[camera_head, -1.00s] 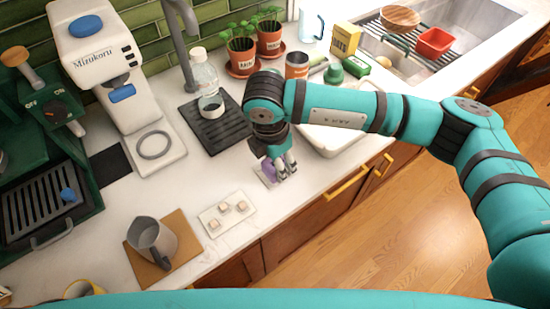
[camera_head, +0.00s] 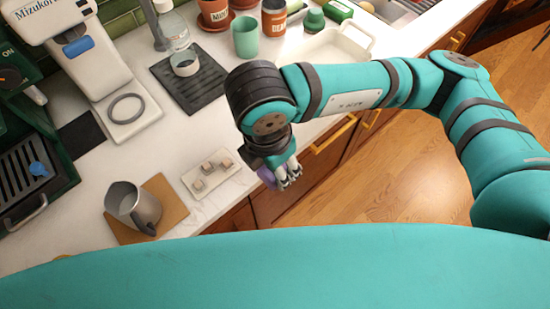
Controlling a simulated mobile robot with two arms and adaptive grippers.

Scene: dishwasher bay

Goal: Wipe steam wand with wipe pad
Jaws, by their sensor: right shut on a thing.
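My right gripper (camera_head: 287,179) is shut on a purple thing, which looks like the wipe pad (camera_head: 266,177). It shows at the fingers' left side and is mostly hidden by them. The gripper points down at the counter's front edge, right of a small white tray. The dark green coffee machine (camera_head: 62,172) is at the far left, cut off by the frame, with a slotted drip tray and a blue piece (camera_head: 39,168) over it. I cannot make out the steam wand clearly. My left gripper is not in view.
A metal pitcher (camera_head: 148,207) stands on a brown mat (camera_head: 172,198). The white tray (camera_head: 228,184) holds small cubes. A white grinder (camera_head: 68,45), a black mat (camera_head: 160,77) with a bottle (camera_head: 173,32), and a green cup (camera_head: 245,37) stand behind. Bare counter lies between grinder and pitcher.

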